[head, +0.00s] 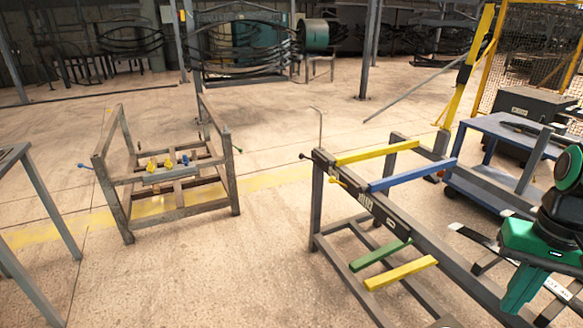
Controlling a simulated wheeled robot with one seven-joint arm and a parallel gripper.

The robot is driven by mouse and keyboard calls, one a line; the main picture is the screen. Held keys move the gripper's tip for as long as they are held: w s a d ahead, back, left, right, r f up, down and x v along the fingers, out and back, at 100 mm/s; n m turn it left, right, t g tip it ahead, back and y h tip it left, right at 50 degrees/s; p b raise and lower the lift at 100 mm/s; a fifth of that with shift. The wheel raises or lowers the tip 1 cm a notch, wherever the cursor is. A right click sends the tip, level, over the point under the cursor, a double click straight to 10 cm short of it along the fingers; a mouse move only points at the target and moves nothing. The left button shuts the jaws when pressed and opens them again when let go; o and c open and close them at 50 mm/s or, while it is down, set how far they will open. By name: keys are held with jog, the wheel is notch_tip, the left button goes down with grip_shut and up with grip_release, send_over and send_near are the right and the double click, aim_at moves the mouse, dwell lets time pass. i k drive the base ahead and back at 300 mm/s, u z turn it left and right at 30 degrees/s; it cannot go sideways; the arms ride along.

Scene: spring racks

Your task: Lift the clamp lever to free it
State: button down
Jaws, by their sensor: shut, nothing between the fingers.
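A grey rack (316,215) stands right of centre. Near its far left corner a short yellow handle (338,181) sticks out, and a black-knobbed rod (304,156) sticks out just above it. A second, worn frame rack (128,212) stands at left. A blue-tipped handle (84,166) sticks out on its left side and a green-tipped one (238,150) on its right. I cannot tell which of these is the clamp lever, or whether any is raised. Parts of my arm show at the right edge, well apart from these handles. My gripper is not visible.
The right rack carries yellow bars (375,152), a blue bar (412,175) and a green bar (380,255). A blue cart (480,197) stands behind it at right. A grey table (50,198) is at the left edge. The floor (265,250) between the racks is clear.

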aim_at(301, 155)
jog(key=z, duration=0.1)
jog(key=i, duration=0.8)
jog(key=u, duration=0.65)
jog(key=i, duration=0.8)
jog(key=u, duration=0.65)
